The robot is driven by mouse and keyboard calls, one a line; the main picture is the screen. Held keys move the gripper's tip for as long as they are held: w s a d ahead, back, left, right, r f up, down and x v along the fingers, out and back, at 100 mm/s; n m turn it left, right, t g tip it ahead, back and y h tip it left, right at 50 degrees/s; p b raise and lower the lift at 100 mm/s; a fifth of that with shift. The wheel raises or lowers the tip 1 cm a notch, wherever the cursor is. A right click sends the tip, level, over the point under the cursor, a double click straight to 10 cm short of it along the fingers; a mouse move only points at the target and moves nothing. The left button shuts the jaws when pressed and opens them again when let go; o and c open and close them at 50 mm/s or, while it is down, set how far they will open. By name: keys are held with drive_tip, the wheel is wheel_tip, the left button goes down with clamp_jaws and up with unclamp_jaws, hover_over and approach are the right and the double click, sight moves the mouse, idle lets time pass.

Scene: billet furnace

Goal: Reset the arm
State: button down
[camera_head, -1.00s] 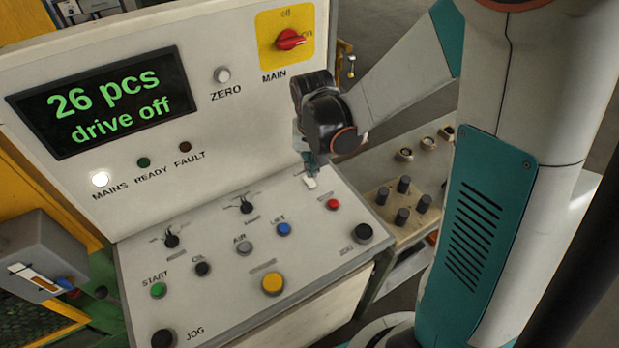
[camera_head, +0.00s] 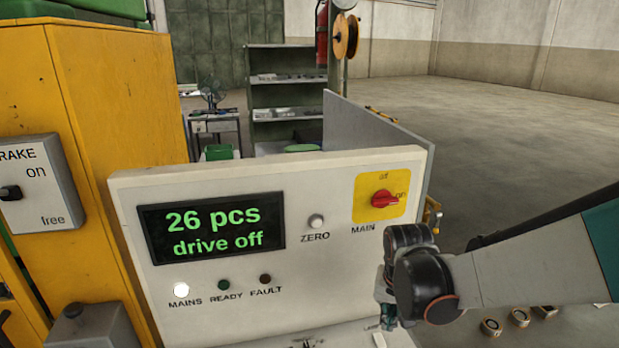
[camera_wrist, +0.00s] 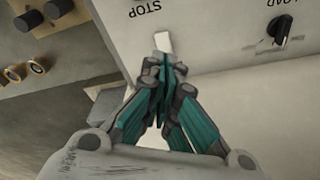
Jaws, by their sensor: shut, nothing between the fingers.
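My gripper (camera_wrist: 165,62) is shut and empty in the wrist view, its teal fingers together. Its tips are by a small white part on the panel, below the printed word STOP; I cannot tell whether they touch. In the head view the gripper (camera_head: 386,318) hangs at the right edge of the control panel (camera_head: 330,268), its tips near the bottom edge of the picture. My arm reaches in from the right.
The upright panel carries a display (camera_head: 212,229) reading "26 pcs drive off", a ZERO button (camera_head: 316,221) and a red MAIN switch (camera_head: 385,199). A brake box (camera_head: 38,183) is on the yellow cabinet (camera_head: 120,90). Open floor (camera_head: 530,130) lies behind at right.

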drive_tip(key=s+r+n+t+b, duration=0.1)
drive_tip(key=s+r+t+b, duration=0.1)
drive_tip(key=s, duration=0.5)
drive_tip(key=s+r+n+t+b, duration=0.2)
drive_tip(key=s+r+t+b, duration=0.1)
drive_tip(key=s, duration=0.5)
wheel_tip(320, 180, up, 2)
drive_tip(key=shift+s+b, duration=0.25)
drive_tip(key=shift+b, duration=0.2)
